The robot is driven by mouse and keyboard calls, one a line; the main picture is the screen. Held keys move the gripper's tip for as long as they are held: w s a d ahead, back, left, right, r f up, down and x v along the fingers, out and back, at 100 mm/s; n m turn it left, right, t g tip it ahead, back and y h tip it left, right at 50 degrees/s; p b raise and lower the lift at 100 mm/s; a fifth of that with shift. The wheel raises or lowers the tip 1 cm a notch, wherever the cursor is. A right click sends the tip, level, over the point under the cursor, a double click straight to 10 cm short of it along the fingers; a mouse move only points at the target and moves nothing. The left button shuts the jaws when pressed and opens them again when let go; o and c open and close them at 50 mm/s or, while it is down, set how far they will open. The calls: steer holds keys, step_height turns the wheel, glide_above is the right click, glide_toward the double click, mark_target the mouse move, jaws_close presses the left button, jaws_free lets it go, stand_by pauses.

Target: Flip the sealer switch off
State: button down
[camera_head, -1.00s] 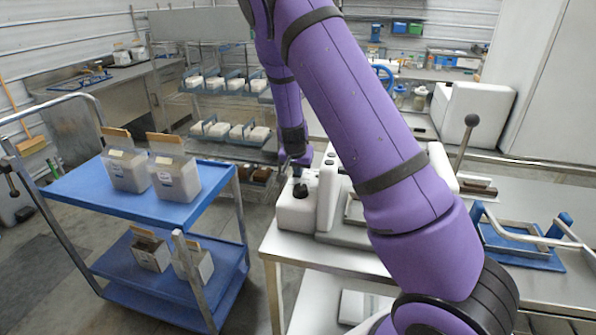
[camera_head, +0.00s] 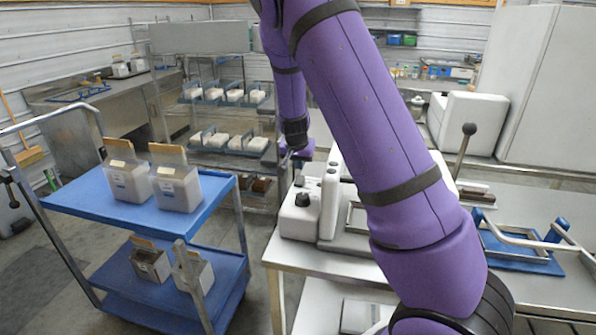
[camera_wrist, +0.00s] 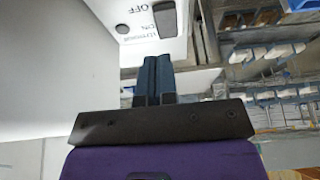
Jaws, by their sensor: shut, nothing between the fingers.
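The sealer (camera_head: 330,215) is a white machine on the steel bench, with a black knob (camera_head: 302,199) on its near left block. In the wrist view its white panel (camera_wrist: 140,15) shows at the top, with a dark, oblong switch (camera_wrist: 165,17) beside the printed word OFF. A small dark oval part (camera_wrist: 122,28) sits to its left. My gripper (camera_wrist: 157,60) is shut and empty, its blue-grey fingertips just below the switch in the picture. A gap shows between them and the switch. Whether the switch is on or off cannot be told. In the head view my arm hides part of the sealer.
A blue two-shelf cart (camera_head: 80,200) with filled bags stands left of the bench. A blue-based frame with a bar handle (camera_head: 525,250) lies on the bench at right. A lever with a dark ball (camera_head: 468,130) rises behind my arm. Racks of white-filled trays (camera_head: 215,95) stand behind.

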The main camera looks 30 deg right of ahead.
steer(key=s+a+r, duration=0.3)
steer(key=r, duration=0.2)
steer(key=shift+s+a, duration=0.3)
steer(key=shift+a, duration=0.1)
stand_by(0.3)
steer(key=s+a+r+n+y, duration=0.2)
steer(key=s+a+r, duration=0.1)
steer(key=s+r, duration=0.55)
steer(key=s+a+r+n+y, duration=0.2)
steer(key=s+a+r+n, duration=0.1)
steer(key=s+r, duration=0.5)
steer(key=s+a+r+n+t, duration=0.1)
steer(key=s+a+n, duration=0.1)
steer(key=s, duration=0.6)
steer(key=s+a+r+n+t, duration=0.1)
steer(key=s+r+n, duration=0.1)
steer(key=s, duration=0.7)
steer(key=shift+s+a+r+h, duration=0.2)
steer(key=shift+s+a+h, duration=0.1)
steer(key=shift+a+h, duration=0.1)
